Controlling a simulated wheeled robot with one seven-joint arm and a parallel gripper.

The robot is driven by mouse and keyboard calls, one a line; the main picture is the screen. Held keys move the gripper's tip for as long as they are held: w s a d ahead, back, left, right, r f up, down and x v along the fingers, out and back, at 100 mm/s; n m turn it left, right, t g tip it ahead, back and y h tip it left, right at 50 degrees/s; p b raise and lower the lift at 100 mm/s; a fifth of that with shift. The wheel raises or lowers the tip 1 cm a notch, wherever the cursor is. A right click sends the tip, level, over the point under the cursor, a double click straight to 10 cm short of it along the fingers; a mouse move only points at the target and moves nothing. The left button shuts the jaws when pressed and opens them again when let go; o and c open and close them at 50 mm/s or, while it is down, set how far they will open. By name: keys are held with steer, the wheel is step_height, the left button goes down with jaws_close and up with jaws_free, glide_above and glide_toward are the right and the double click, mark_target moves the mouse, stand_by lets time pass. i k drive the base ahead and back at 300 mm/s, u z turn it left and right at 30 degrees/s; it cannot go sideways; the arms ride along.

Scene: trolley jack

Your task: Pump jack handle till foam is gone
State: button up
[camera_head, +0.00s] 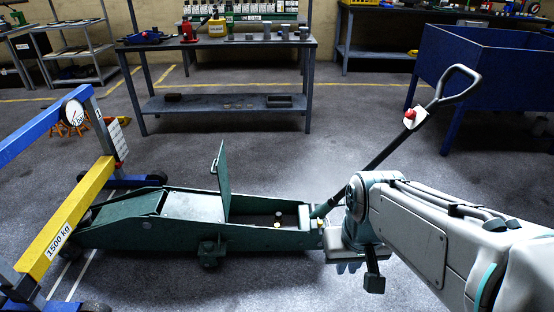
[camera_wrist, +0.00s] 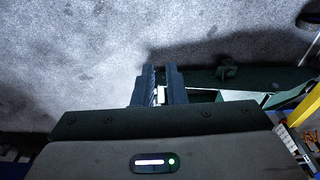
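The green trolley jack (camera_head: 160,235) lies on the floor, its hinged cover (camera_head: 222,180) standing up over an open bay (camera_head: 255,212). Small pale and dark fittings sit in the bay; I cannot make out foam. The jack handle (camera_head: 380,153) slants up to the right from the jack's right end, with a red knob and a looped grip. In the head view my arm hides most of my gripper beside the handle's base. In the wrist view my gripper (camera_wrist: 159,85) has its two fingers slightly apart, near the jack (camera_wrist: 285,78). A pale part shows between them; contact is unclear.
A blue and yellow press frame (camera_head: 65,230) marked 1500 kg, with a gauge, stands over the jack's left end. A blue bin (camera_head: 485,70) stands at the right. The floor between is clear.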

mark_target(424, 115)
steer(key=k, duration=0.65)
steer(key=z, duration=0.85)
steer(key=i, duration=1.05)
steer(key=z, duration=0.4)
steer(key=i, duration=0.8)
steer(key=u, duration=1.05)
steer(key=i, duration=0.6)
steer(key=u, duration=0.6)
